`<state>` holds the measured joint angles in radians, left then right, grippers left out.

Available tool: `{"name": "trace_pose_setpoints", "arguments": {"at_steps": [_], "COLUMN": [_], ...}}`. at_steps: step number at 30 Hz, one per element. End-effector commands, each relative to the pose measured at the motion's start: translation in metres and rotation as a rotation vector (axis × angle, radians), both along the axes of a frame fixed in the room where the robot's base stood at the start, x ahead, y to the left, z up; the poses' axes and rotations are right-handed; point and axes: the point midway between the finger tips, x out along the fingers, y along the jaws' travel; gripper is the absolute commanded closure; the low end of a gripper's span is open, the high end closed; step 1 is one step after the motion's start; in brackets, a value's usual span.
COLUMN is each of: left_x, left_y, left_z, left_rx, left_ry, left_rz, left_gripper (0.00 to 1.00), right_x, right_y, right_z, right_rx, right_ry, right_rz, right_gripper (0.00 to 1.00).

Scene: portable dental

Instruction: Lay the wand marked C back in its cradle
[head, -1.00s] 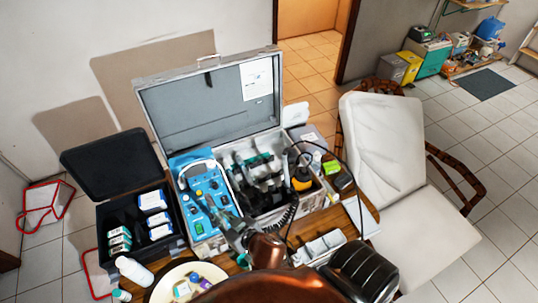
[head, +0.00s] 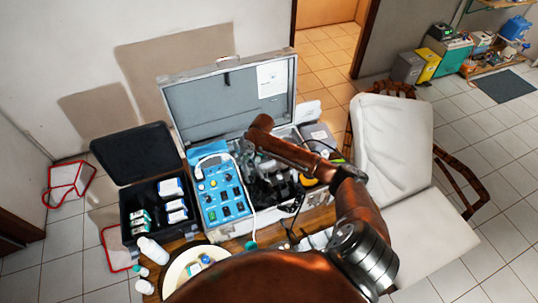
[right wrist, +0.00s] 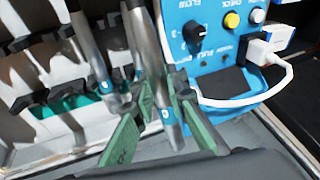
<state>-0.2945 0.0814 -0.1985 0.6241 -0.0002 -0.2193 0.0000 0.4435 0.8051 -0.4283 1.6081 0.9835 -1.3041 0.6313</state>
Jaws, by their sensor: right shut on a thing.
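My right gripper (right wrist: 160,128) has green fingers closed around a silver metal wand (right wrist: 148,62) with a small blue-teal mark near its lower end. The wand stands steeply tilted between the fingers. I cannot read a letter on it. A second silver wand (right wrist: 90,50) with a teal mark is just left of it. The pale cradle rack (right wrist: 60,128) with dark clips lies left of the gripper in the right wrist view, partly hidden by the wands. In the head view my right arm reaches over the open case and hides much of the rack. My left gripper is not in view.
The blue control panel (head: 220,195) with knobs and a white cable is in the left part of the case, close beside the gripper. The raised case lid (head: 215,105) stands behind. A black box (head: 125,215) of cartons is left. A round tray (head: 177,270) is in front.

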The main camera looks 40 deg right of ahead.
Motion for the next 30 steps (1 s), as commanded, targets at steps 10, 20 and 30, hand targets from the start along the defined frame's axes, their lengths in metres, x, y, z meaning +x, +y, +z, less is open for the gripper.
{"name": "trace_pose_setpoints", "arguments": {"at_steps": [10, 20, 30], "left_x": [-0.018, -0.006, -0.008], "left_y": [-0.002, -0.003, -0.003], "left_z": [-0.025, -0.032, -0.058], "left_rx": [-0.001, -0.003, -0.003], "left_ry": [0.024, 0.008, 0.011], "left_rz": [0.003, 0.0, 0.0], "left_gripper": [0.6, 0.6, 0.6], "right_x": [-0.029, -0.038, -0.039], "right_y": [-0.112, -0.13, -0.129], "right_z": [-0.029, -0.033, -0.057], "right_rx": [0.089, 0.108, 0.105], "right_ry": [0.222, 0.261, 0.261], "right_rz": [-0.066, -0.074, -0.073], "right_gripper": [1.0, 1.0, 1.0]}}
